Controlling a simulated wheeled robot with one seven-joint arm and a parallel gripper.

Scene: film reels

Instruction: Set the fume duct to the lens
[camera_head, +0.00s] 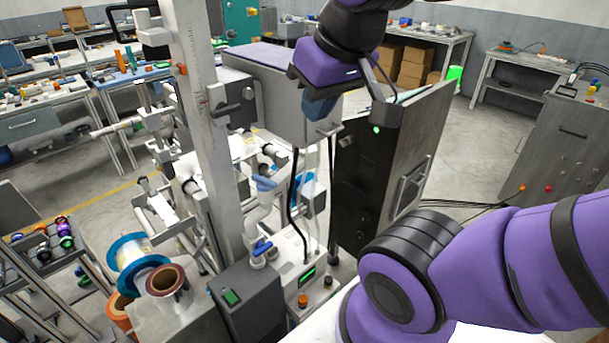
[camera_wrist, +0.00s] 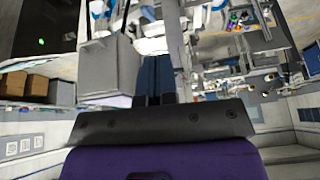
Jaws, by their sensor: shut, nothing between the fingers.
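The fume duct (camera_head: 255,222) is a white jointed pipe with blue joints and knobs. It rises from a small grey box to the right of the tall metal column. I cannot make out the lens in either view. My gripper (camera_head: 320,108) is above and to the right of the duct, in front of a grey machine housing. Its dark blue fingers are shut and empty, as the wrist view (camera_wrist: 155,65) also shows. The duct cannot be told apart clearly in the wrist view.
The grey housing (camera_head: 283,85) and tall column (camera_head: 200,130) stand close to the duct. A dark upright cabinet (camera_head: 375,170) stands to the right. Blue and brown reels (camera_head: 130,255) sit at the lower left. Open floor lies farther right.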

